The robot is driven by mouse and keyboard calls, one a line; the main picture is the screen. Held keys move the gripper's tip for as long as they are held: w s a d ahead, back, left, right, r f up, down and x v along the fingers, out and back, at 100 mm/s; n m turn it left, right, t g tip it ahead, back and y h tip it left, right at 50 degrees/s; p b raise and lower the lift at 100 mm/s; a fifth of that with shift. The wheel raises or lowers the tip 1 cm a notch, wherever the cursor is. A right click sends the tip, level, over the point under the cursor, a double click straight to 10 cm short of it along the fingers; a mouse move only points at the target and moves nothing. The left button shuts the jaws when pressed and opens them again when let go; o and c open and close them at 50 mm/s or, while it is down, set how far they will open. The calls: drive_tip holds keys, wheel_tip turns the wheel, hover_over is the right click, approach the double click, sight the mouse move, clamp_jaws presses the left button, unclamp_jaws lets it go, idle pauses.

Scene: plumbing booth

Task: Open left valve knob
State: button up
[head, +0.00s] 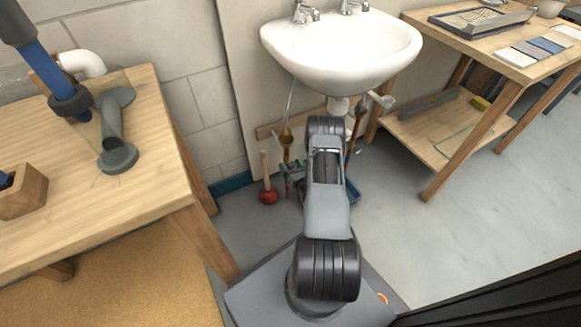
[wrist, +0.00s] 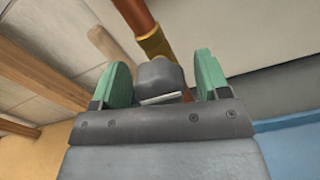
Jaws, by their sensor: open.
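In the wrist view my gripper (wrist: 163,74) is open, with one green finger pad on each side. A dark grey rounded piece with a pale edge, seemingly the valve knob (wrist: 158,76), shows between the pads. Gaps are visible on both sides of it. Behind it runs a copper pipe with a brass fitting (wrist: 153,42). In the head view a brass valve fitting (head: 286,136) hangs under the left part of the sink, just left of my arm. My arm hides most of the gripper there, and contact with the knob cannot be seen.
A red plunger (head: 268,190) stands on the floor to the left. A wooden workbench (head: 150,205) is at the left and a shelved wooden table (head: 440,130) at the right. Open floor lies at right.

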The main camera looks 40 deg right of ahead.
drive_tip(key=shift+c, duration=0.3)
drive_tip(key=c, duration=0.9)
drive_tip(key=shift+o, duration=0.2)
drive_tip(key=shift+n, duration=0.3)
drive_tip(key=n, duration=0.3)
drive_tip(key=shift+n+b, duration=0.45)
drive_tip(key=shift+n, duration=1.55)
drive_tip(key=o, duration=0.9)
